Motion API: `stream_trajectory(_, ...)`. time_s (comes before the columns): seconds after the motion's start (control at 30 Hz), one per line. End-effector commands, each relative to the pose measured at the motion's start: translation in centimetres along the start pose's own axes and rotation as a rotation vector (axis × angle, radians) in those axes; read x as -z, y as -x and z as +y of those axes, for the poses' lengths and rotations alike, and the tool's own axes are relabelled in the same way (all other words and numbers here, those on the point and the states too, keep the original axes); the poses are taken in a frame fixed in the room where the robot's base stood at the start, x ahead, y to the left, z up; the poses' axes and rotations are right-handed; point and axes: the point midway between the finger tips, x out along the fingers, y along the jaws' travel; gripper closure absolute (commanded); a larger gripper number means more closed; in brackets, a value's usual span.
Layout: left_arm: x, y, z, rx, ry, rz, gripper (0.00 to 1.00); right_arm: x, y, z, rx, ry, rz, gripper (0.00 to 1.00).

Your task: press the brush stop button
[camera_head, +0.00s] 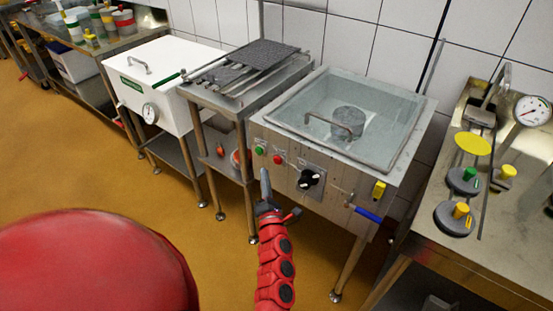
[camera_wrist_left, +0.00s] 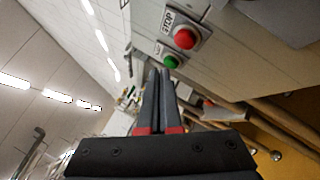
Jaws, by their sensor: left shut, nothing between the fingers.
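The red stop button (camera_head: 278,160) sits on the front panel of the steel basin machine, right of the green button (camera_head: 260,150). In the left wrist view the red button (camera_wrist_left: 185,39) is beside a "STOP" label, with the green button (camera_wrist_left: 171,62) close by. My left gripper (camera_head: 265,173) is shut and empty, just in front of the panel and slightly below the buttons. In the wrist view its fingertips (camera_wrist_left: 160,72) appear near the green button, with the red one farther up and right. Contact cannot be made out. My right gripper is not in view.
The panel also has a black knob (camera_head: 309,179) and a blue-handled valve (camera_head: 366,214). The basin (camera_head: 395,135) has a clear lid with a handle. A steel stand (camera_head: 222,103) and a white box (camera_head: 150,80) stand left; a steel table (camera_head: 495,225) stands right.

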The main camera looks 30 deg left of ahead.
Motion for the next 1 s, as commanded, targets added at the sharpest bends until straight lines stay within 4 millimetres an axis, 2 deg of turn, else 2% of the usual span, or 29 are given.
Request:
stream_trajectory(0.03, -0.4, -0.5, -0.2, 0.002, -0.001, -0.001, 1.00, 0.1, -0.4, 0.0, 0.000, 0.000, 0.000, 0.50)
stream_trajectory(0.1, -0.5, -0.9, -1.1, 0.003, 0.001, 0.001, 1.00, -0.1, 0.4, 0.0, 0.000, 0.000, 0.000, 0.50)
stream_trajectory(0.3, -1.4, -2.0, -1.6, 0.001, 0.000, 0.000, 1.00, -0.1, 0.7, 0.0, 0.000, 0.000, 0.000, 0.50)
stream_trajectory(1.0, -1.6, -2.1, -1.7, 0.003, 0.000, 0.000, 1.00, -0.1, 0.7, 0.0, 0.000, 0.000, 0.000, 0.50)
